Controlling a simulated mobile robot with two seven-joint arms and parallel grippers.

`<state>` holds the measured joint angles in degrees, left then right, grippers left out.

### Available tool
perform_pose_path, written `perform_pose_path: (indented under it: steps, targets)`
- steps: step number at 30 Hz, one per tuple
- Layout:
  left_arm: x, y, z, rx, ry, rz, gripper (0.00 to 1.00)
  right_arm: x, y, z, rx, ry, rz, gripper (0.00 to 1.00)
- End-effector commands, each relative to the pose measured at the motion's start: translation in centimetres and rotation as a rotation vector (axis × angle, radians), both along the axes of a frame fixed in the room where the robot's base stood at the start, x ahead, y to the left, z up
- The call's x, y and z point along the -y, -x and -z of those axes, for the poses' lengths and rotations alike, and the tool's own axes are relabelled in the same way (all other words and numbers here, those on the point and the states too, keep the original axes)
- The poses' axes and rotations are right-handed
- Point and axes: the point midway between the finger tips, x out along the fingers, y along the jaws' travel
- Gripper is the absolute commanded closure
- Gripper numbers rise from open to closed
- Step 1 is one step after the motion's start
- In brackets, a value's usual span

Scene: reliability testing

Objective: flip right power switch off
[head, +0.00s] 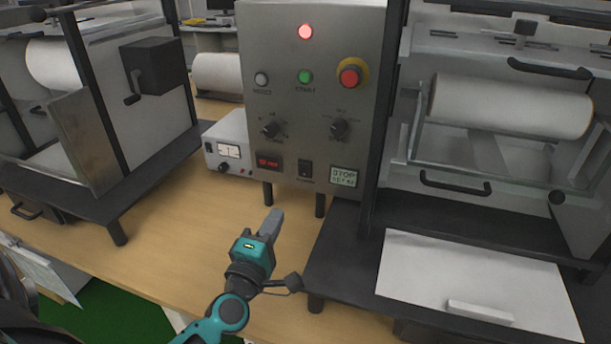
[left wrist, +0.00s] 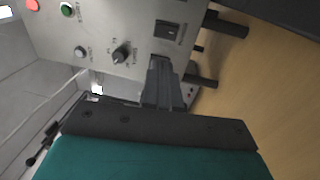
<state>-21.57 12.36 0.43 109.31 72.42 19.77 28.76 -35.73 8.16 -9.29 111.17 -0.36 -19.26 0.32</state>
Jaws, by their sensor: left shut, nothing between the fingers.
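A grey control panel (head: 290,110) stands on short black legs in the middle of the head view. My left gripper (head: 273,216) is shut and empty, pointing up toward the panel and appearing below the switch in the head view. In the left wrist view its fingers (left wrist: 160,75) appear just beside the switch; contact is not visible. My right gripper is not in view.
A lit red lamp (head: 305,32), a red emergency button (head: 349,77) and two knobs are on the panel. A white meter box (head: 228,145) stands left of it. Roller machines flank both sides. The wooden table (head: 190,240) is clear in front.

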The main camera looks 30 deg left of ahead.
Motion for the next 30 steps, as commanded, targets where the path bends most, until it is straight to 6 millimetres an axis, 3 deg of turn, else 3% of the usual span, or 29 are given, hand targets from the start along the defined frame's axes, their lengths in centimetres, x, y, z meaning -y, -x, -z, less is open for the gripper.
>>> perform_pose_path:
  steps: [8, 24, 30]
  targets:
    - [-0.2, -0.9, -0.2, 0.000, -0.002, 0.001, 1.00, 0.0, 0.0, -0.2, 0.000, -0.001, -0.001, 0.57]
    - [-2.4, -10.4, -1.4, 0.001, -0.003, 0.001, 1.00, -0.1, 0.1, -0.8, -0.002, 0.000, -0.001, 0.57]
    - [-3.0, -12.7, -1.6, 0.000, -0.005, 0.001, 1.00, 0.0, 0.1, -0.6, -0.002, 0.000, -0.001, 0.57]
